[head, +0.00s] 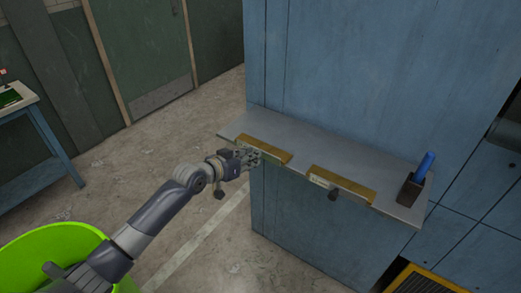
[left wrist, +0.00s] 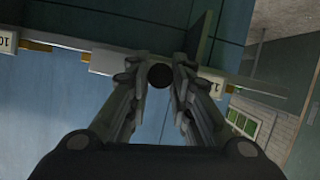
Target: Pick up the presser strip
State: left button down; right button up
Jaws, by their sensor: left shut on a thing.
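Two strips with yellow-brown tops and pale faces lie along the front edge of a grey shelf. The right strip (head: 350,187) has a similar dark knob (head: 333,193). My right gripper is not in view.
The grey shelf (head: 310,143) sticks out from a blue cabinet wall (head: 350,70). A dark holder with a blue stick (head: 426,165) stands at its right end. A blue table (head: 15,107) is at far left. Bare floor lies left of the shelf.

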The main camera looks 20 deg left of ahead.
pick_arm(q)
jog(key=shift+r, duration=0.2)
jog(key=s+r+b, duration=0.2)
jog(key=s, duration=0.6)
jog(key=s+r+b, duration=0.2)
jog(key=s, duration=0.6)
jog(key=shift+r+b, duration=0.35)
jog(key=shift+r, duration=0.05)
jog(key=c, duration=2.2)
grip_release()
grip_shut()
